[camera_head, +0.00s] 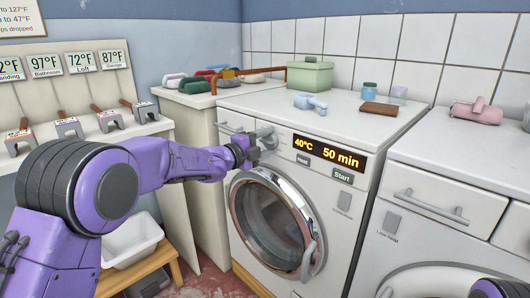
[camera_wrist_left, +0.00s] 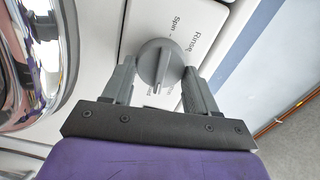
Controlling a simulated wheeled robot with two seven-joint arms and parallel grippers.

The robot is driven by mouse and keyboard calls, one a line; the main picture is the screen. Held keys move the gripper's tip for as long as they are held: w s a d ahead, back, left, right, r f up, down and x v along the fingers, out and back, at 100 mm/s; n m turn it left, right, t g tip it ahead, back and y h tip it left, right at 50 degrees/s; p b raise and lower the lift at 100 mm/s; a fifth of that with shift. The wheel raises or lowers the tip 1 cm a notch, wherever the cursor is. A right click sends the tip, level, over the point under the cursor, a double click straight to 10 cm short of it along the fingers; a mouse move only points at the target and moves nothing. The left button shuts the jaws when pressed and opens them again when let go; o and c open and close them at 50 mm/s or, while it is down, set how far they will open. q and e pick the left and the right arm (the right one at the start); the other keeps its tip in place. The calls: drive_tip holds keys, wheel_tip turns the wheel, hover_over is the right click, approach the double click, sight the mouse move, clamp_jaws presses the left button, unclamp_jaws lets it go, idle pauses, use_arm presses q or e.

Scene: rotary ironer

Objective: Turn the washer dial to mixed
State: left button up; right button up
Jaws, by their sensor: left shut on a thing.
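The washer (camera_head: 345,195) has a lit display (camera_head: 329,153) reading 40°C and 50 min. Its grey dial (camera_wrist_left: 158,62) shows in the left wrist view between the two fingers of my left gripper (camera_wrist_left: 160,80). The fingers are closed on the dial's sides. In the head view the left gripper (camera_head: 252,147) hides most of the dial.
The round door (camera_head: 270,222) is below the dial. A second machine (camera_head: 450,170) is at right. Part of my right arm shows at the bottom right corner.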

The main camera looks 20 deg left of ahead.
use_arm(q)
drive_tip(key=shift+m+b, duration=0.55)
drive_tip(key=shift+m, duration=0.05)
drive_tip(key=o, duration=1)
drive_tip(key=v, duration=1)
drive_tip(key=shift+s+a+b, duration=0.2)
drive_tip(key=shift+s+b, duration=0.05)
drive_tip(key=shift+b, duration=0.1)
